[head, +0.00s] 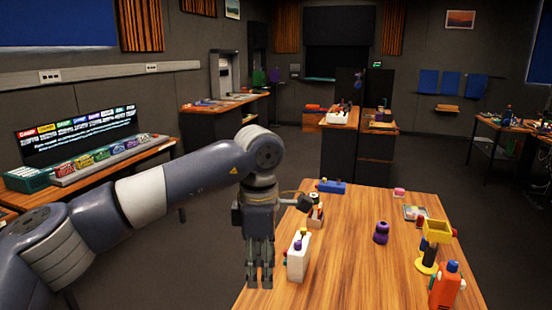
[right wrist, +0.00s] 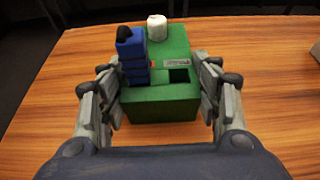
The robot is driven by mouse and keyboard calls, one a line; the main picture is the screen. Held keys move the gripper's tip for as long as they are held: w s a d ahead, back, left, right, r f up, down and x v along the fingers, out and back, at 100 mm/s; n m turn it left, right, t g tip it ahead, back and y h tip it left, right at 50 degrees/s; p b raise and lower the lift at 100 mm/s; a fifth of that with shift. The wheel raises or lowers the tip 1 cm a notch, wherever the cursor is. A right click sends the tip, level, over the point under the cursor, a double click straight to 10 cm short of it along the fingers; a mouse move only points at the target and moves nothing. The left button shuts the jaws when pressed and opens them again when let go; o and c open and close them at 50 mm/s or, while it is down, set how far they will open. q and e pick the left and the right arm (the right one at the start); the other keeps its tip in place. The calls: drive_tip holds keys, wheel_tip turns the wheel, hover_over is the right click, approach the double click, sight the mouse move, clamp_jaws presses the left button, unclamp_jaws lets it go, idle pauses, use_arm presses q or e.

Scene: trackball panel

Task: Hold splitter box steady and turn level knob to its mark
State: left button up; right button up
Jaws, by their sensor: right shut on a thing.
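A green box (right wrist: 165,98), which I take to be the splitter box, sits on a wooden table in the right wrist view. On its top are a blue stacked block (right wrist: 131,58) with a black tip, a white round knob (right wrist: 157,27), a grey strip (right wrist: 171,63) and a dark square opening. I cannot tell whether the white knob is the level knob, and no clear mark shows. My right gripper (right wrist: 165,95) is shut on the green box, with fingers along both sides. My left gripper (head: 260,282) points down at the table's left edge in the head view; its finger gap is unclear.
A white container (head: 297,262) stands just right of my left gripper. On the wooden table (head: 345,265) are a purple object (head: 381,233), a yellow stand (head: 437,231), a red-orange bottle (head: 445,287) and a blue item (head: 332,186).

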use_arm(q)
wheel_tip(320, 180, up, 4)
drive_tip(key=shift+f, duration=0.15)
idle(0.3)
drive_tip(key=shift+c, duration=0.6)
